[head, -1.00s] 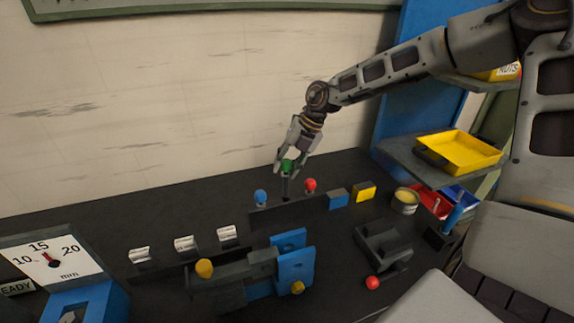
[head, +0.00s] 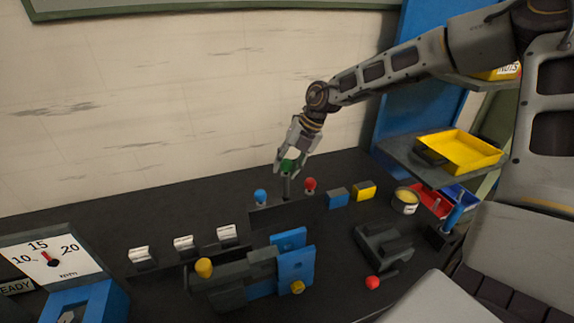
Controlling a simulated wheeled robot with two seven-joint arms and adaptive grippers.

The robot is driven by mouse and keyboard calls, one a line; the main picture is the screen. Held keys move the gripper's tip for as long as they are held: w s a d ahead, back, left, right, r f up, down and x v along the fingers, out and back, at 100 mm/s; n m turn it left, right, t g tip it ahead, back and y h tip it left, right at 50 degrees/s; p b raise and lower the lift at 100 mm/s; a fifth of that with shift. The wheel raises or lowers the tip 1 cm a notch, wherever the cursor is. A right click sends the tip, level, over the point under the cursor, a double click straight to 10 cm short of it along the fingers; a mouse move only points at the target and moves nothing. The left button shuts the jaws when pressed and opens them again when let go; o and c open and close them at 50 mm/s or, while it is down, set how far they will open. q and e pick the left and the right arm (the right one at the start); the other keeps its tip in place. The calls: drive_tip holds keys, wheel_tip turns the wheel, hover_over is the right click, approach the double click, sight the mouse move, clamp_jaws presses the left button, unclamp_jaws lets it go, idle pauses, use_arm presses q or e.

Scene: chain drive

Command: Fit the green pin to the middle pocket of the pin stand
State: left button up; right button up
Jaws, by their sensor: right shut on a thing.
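The pin stand (head: 283,215) is a long dark block toward the back of the dark bench. A blue-headed pin (head: 260,196) stands at its left end and a red-headed pin (head: 310,184) at its right end. My right gripper (head: 289,167) is above the stand's middle, between these two pins, and is shut on the green pin (head: 288,166). The green head is between the fingers and the dark shank points down to the stand. I cannot tell how deep its tip sits in the middle pocket. My left gripper is not in view.
A blue block (head: 339,198) and a yellow block (head: 364,191) lie right of the stand, near a round tin (head: 405,201). A blue and grey fixture (head: 290,262) stands in front. A dark block (head: 383,246) and a red ball (head: 373,283) are at front right.

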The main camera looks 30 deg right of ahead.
drive_tip(key=shift+f, duration=0.1)
drive_tip(key=shift+f+b, duration=0.35)
drive_tip(key=shift+b, duration=0.05)
drive_tip(key=shift+f, duration=0.3)
idle(0.5)
